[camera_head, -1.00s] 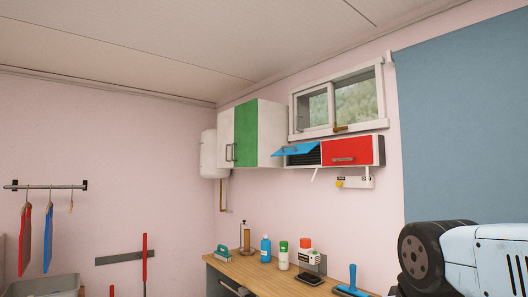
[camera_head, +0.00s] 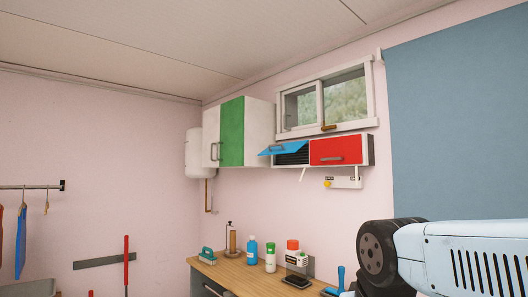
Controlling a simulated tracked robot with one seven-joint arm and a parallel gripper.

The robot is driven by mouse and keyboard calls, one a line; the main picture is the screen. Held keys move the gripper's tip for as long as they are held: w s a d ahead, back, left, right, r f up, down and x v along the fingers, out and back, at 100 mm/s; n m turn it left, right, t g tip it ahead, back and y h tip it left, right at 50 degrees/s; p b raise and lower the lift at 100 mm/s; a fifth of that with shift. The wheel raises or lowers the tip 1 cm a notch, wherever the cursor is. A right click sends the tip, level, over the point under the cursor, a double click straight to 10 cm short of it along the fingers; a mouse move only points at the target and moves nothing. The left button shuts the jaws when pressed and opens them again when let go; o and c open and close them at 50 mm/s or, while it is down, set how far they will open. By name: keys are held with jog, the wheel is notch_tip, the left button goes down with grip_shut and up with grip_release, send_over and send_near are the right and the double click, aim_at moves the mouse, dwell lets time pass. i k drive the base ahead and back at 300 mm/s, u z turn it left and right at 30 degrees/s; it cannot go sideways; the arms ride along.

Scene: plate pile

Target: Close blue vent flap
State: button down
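The blue vent flap (camera_head: 280,149) is on the wall under the window. It is tilted up and outward, with a dark slatted opening (camera_head: 291,158) showing below it. A handle sits on its face. The red flap (camera_head: 336,151) beside it on the right lies flat and shut, with its own handle. My gripper is not in view. Only part of my light blue arm (camera_head: 460,250) shows at the lower right, well apart from the flap.
A green and white cabinet (camera_head: 232,132) hangs left of the flap, with a white tank (camera_head: 194,153) beside it. Below, a wooden counter (camera_head: 232,272) holds bottles and a blue-handled tool (camera_head: 339,280). A window (camera_head: 325,100) is above.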

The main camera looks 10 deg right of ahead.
aim_at(293, 147)
jog(key=i, duration=1.45)
jog(key=z, duration=0.1)
